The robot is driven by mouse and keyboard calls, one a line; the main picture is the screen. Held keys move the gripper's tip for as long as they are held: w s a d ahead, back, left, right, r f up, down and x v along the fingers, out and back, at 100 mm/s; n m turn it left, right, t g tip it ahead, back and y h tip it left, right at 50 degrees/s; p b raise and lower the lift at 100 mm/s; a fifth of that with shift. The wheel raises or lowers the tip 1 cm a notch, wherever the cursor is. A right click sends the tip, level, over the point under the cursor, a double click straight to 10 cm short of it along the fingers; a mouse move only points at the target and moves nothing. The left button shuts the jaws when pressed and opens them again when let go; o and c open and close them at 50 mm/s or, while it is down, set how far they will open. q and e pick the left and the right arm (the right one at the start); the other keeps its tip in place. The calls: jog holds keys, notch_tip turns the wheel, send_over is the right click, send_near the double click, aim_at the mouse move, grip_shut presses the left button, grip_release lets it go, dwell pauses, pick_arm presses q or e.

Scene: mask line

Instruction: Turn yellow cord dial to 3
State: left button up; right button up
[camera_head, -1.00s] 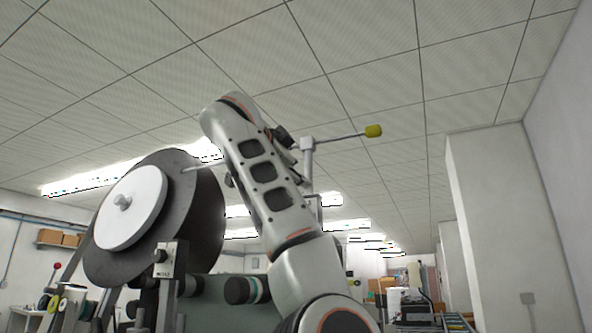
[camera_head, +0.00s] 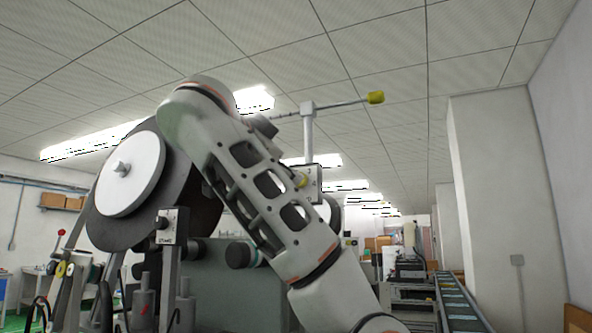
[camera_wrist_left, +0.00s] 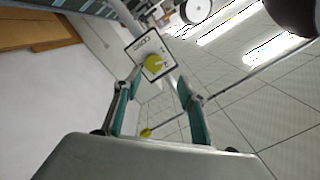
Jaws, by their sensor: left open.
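The yellow dial (camera_wrist_left: 154,63) sits on a small white, dark-edged plate with printed marks, in the upper middle of the left wrist view. In the head view the yellow dial (camera_head: 302,180) shows on a plate on a post, partly behind my arm. Its pointer setting is too small to read. My left gripper (camera_wrist_left: 159,84) is open and empty, its two teal-padded fingers pointing toward the dial plate, with the dial appearing between and beyond the tips. I cannot tell how much distance remains. In the head view my arm hides the left gripper. My right gripper is not in view.
A thin rod with a yellow end (camera_head: 376,97) crosses the post above the dial plate; in the wrist view it runs beside the right finger. A large dark reel with a white hub (camera_head: 130,172) stands left. Another dial plate (camera_head: 172,226) is below it. A conveyor (camera_head: 462,303) runs at right.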

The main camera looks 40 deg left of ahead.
pick_arm(q)
jog(key=w+a+f+p, duration=0.1)
jog(key=w+a+p, duration=0.1)
jog(key=w, duration=0.4)
jog(key=shift+f+n+p, duration=0.3)
jog(key=shift+f+p, duration=0.05)
jog(key=shift+p, duration=0.15)
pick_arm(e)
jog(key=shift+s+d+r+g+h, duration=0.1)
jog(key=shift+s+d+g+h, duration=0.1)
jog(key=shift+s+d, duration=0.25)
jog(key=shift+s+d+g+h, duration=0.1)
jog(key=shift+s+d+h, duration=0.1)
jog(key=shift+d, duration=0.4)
pick_arm(q)
jog(key=shift+w+d, duration=0.1)
jog(key=c, duration=1.1)
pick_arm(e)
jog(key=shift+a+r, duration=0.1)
